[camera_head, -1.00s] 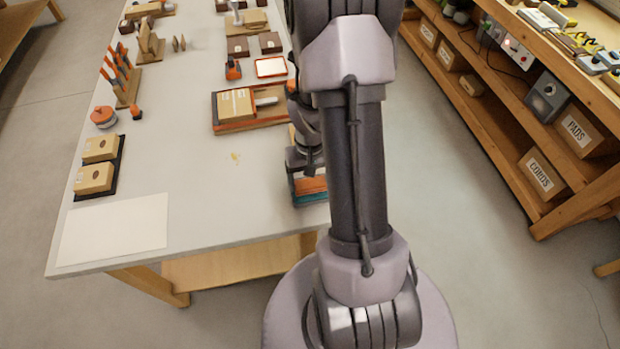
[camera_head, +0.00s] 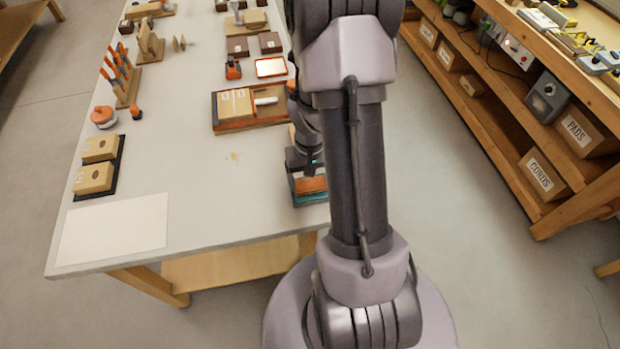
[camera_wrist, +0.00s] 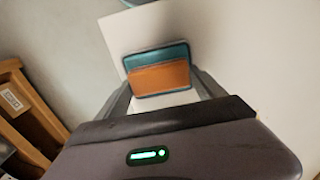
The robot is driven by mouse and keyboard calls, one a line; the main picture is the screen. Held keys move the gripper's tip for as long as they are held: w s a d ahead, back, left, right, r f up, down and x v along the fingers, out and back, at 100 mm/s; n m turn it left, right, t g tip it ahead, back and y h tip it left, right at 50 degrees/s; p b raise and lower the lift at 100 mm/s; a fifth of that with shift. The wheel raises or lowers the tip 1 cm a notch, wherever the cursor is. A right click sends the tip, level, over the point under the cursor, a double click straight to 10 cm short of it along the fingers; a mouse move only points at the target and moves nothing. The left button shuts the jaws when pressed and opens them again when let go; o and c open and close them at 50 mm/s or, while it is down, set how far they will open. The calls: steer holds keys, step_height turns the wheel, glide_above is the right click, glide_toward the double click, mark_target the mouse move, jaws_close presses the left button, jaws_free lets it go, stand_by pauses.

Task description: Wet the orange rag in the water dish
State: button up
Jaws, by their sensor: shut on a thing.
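The orange rag (camera_wrist: 160,77) shows as an orange block between my gripper's fingers in the wrist view. My gripper (camera_wrist: 162,88) is shut on it. The water dish (camera_wrist: 157,53) is a dark-rimmed rectangle with teal inside, and the rag covers its nearer part in this view. In the head view my gripper (camera_head: 311,176) is low over the dish (camera_head: 312,198), near the table's right front edge, with the rag (camera_head: 312,185) there. I cannot tell whether the rag touches the water. My arm hides part of this area.
A white sheet (camera_head: 113,230) lies on the table (camera_head: 200,200) at the front left. An orange-rimmed tray (camera_head: 250,125) with a box stands farther back. The table's middle is largely clear. A wooden shelf (camera_head: 560,205) stands right.

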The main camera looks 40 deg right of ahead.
mark_target(310, 181)
steer(key=shift+r+p, duration=2.75)
steer(key=shift+r, duration=0.85)
steer(key=shift+f, duration=0.15)
